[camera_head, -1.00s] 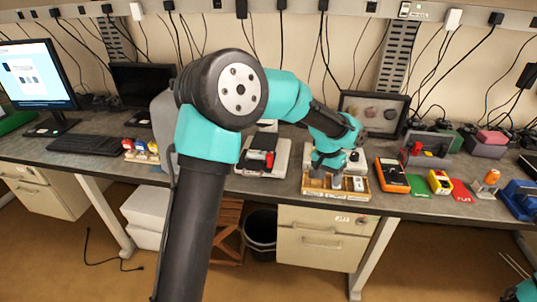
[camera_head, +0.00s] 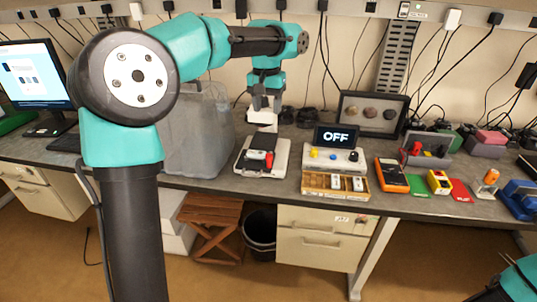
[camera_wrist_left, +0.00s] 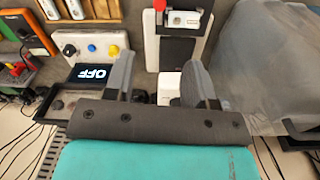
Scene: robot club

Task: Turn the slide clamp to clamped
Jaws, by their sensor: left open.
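The slide clamp appears to be the white-framed device (camera_head: 248,166) with a dark plate and a red knob (camera_head: 269,159), left of the middle of the bench; I cannot read its setting. In the left wrist view, the device's dark plate (camera_wrist_left: 178,52) and red knob (camera_wrist_left: 159,5) show beyond the fingers. My left gripper (camera_head: 262,102) is open above the white upright block (camera_head: 263,119) at the device's back. In the left wrist view, the left gripper (camera_wrist_left: 160,78) has its fingers apart, with the white block (camera_wrist_left: 169,88) showing between them.
A box with an "OFF" screen (camera_head: 336,138) and coloured knobs stands right of the device. A wooden tray (camera_head: 313,191) with white pieces lies in front of it. A large translucent grey bin (camera_head: 200,145) stands close on the left. An orange meter (camera_head: 391,176) lies farther right.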

